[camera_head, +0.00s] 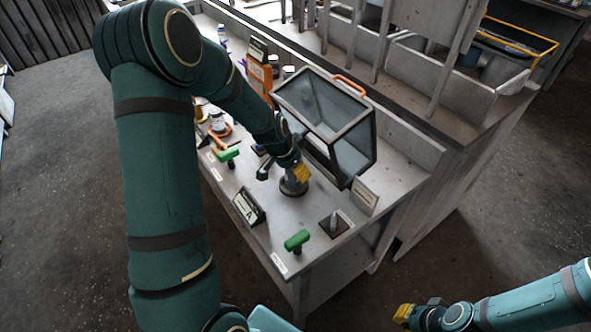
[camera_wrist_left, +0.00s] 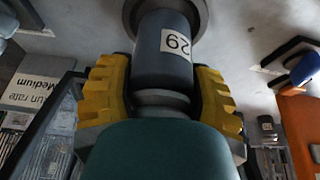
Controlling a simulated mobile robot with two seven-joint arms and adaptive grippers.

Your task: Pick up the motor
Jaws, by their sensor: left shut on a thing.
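The motor is a dark grey cylinder with a flared base and a white number label; it stands upright on the bench in the head view (camera_head: 294,187) and fills the upper middle of the left wrist view (camera_wrist_left: 160,62). My left gripper (camera_head: 288,170) reaches down to it from above. In the left wrist view its yellow fingers (camera_wrist_left: 163,98) lie on both sides of the motor's near end, shut on it. The motor's near end is partly hidden by the gripper. My right gripper (camera_head: 408,314) is at the lower right, away from the bench; its finger gap is unclear.
A framed clear-sided box (camera_head: 330,118) stands close behind the motor. Green-handled tools (camera_head: 297,240) and a black sign (camera_head: 249,207) are nearby on the bench (camera_head: 312,210). An orange case (camera_head: 259,72) and bottles stand farther back. Open floor lies in front.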

